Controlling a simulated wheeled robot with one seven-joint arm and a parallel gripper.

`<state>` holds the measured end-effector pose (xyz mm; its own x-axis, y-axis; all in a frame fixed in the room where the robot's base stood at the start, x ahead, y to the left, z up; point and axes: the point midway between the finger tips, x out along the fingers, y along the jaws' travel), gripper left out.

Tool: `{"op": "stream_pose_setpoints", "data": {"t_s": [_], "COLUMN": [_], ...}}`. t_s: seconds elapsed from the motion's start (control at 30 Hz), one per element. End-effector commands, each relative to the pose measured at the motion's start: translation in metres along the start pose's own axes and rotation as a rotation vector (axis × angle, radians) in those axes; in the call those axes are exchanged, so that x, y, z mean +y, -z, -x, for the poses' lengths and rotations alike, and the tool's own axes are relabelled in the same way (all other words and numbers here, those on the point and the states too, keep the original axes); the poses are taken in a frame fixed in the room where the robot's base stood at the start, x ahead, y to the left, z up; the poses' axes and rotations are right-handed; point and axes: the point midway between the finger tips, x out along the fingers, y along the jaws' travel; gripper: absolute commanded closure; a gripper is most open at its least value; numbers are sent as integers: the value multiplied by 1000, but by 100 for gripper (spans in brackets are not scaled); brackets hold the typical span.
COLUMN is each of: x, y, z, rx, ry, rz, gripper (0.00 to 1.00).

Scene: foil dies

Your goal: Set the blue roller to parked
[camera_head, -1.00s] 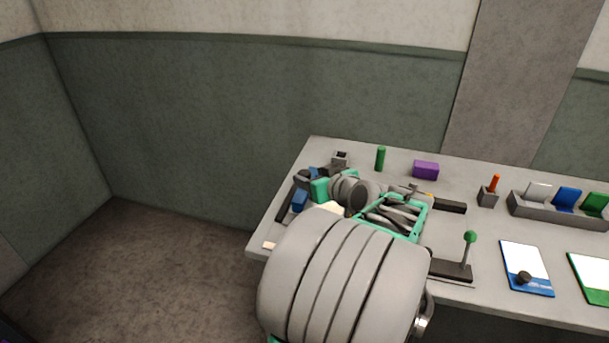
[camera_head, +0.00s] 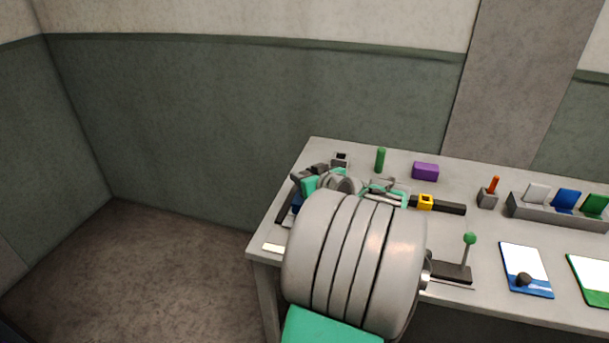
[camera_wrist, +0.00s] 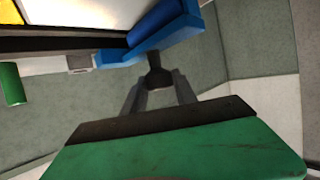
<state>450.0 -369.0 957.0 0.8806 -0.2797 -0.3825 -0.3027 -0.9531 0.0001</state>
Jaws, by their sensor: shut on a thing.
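The blue roller (camera_wrist: 155,20) shows in the wrist view at the top, beside a blue arm (camera_wrist: 165,47) that ends in a dark knob (camera_wrist: 156,76). My gripper (camera_wrist: 156,88) has its grey fingers on either side of this knob and is shut on it. In the head view my gripper (camera_head: 298,178) is at the left end of the bench, above a small visible bit of blue (camera_head: 297,203). My own arm hides most of the roller there, and its position marks cannot be made out.
The bench (camera_head: 470,310) holds a yellow slider on a dark rail (camera_head: 452,208), a green-knobbed lever (camera_head: 470,239), a purple block (camera_head: 426,170) and a green cylinder (camera_head: 381,159). A grey rack (camera_head: 555,215) with coloured plates stands right. Open floor lies left of the bench.

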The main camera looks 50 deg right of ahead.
Motion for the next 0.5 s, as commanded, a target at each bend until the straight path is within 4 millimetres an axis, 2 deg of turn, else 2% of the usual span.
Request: {"op": "stream_pose_setpoints", "data": {"t_s": [0.03, 0.23, 0.5], "x": [0, 0, 0], "y": [0, 0, 0], "z": [0, 0, 0], "rx": [0, 0, 0], "ry": [0, 0, 0], "rz": [0, 0, 0], "gripper": [85, 100, 100]}}
